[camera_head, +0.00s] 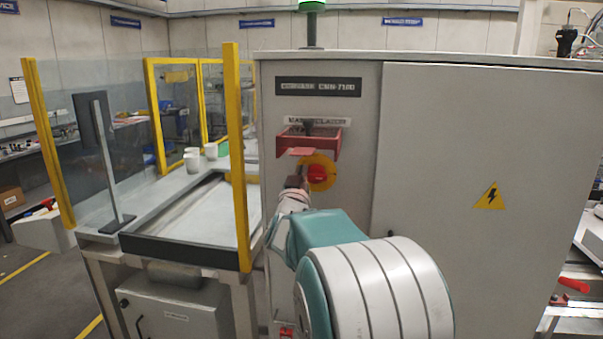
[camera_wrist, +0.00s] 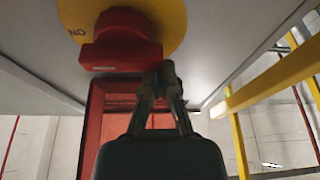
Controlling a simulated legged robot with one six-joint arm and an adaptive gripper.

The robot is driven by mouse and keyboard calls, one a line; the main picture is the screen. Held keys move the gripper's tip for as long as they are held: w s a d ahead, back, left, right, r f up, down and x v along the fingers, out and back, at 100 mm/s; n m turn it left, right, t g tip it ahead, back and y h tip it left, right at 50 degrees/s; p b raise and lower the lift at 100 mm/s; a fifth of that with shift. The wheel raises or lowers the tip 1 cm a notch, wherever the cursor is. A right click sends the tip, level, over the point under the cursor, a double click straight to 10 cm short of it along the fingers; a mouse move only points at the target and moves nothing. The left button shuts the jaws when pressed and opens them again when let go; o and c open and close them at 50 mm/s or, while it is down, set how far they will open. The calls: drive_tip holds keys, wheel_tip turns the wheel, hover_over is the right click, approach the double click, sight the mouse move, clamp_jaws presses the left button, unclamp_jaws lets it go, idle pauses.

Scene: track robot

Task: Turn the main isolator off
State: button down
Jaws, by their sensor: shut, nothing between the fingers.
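The main isolator is a red rotary handle (camera_head: 317,174) on a yellow round plate (camera_head: 326,186) on the grey cabinet's front. In the wrist view, the red handle (camera_wrist: 121,40) sits on the yellow plate (camera_wrist: 176,14), and letters reading "NO" show at its left. My gripper (camera_head: 297,181) is just left of the handle in the head view. In the wrist view, my gripper (camera_wrist: 161,75) is shut and empty, its tips by the handle's lower right corner. I cannot tell if they touch it. My gripper hides part of the plate's left side.
A red bracket (camera_head: 310,141) juts out above the isolator; it also shows below the handle in the wrist view (camera_wrist: 96,115). A yellow post (camera_head: 238,150) and a bench (camera_head: 190,215) stand left.

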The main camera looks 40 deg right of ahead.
drive_tip(key=shift+f+n+t+y, duration=0.2)
drive_tip(key=shift+n+t+y, duration=0.1)
drive_tip(key=shift+n, duration=0.5)
drive_tip(key=n+y, duration=0.1)
drive_tip(key=n, duration=0.2)
drive_tip(key=f+n+t+y, duration=0.1)
drive_tip(key=n, duration=0.2)
drive_tip(key=f+n+y, duration=0.1)
drive_tip(key=n, duration=0.2)
drive_tip(key=shift+w+a, duration=0.1)
drive_tip(key=n+y, duration=0.1)
drive_tip(key=n, duration=0.2)
drive_tip(key=f+n+y, duration=0.1)
drive_tip(key=n, duration=0.1)
drive_tip(key=n+y, duration=0.1)
drive_tip(key=n, duration=0.2)
drive_tip(key=shift+s+d+f+n, duration=0.3)
drive_tip(key=shift+s+d+f, duration=0.05)
drive_tip(key=shift+s+f, duration=0.05)
drive_tip(key=shift+d+f, duration=0.1)
